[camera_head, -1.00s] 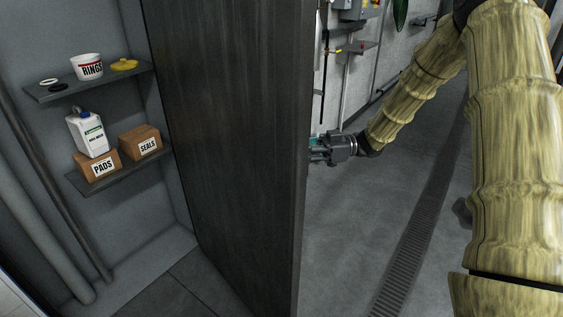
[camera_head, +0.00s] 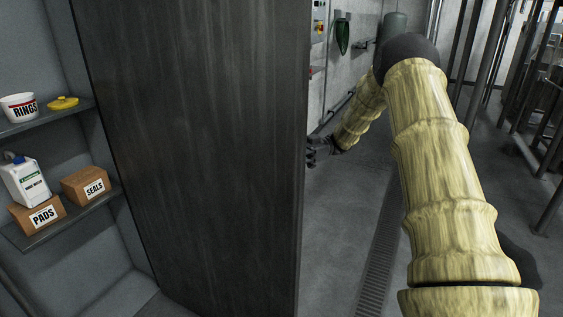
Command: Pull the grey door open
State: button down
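The grey door (camera_head: 195,150) is a tall dark panel standing open in the middle of the view. Its inner face is toward me, and shelves show in the recess to its left. My gripper (camera_head: 312,152) is at the right edge of the door, at about mid-height. The door edge hides its fingertips, so I cannot tell whether they are open, shut or touching the door. Any handle on the far face is hidden.
The recess has an upper shelf (camera_head: 45,119) with a RINGS tub (camera_head: 19,107) and yellow lid (camera_head: 62,102). Below are a white jug (camera_head: 25,182), a PADS box (camera_head: 37,214) and a SEALS box (camera_head: 86,186). Floor right of the door is clear, with a drain grate (camera_head: 378,262).

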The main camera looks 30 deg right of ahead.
jog(key=shift+d+f, duration=0.1)
jog(key=shift+d, duration=0.1)
jog(key=c, duration=1.3)
grip_release()
jog(key=shift+d, duration=0.1)
jog(key=d, duration=1.2)
jog(key=shift+s, duration=0.25)
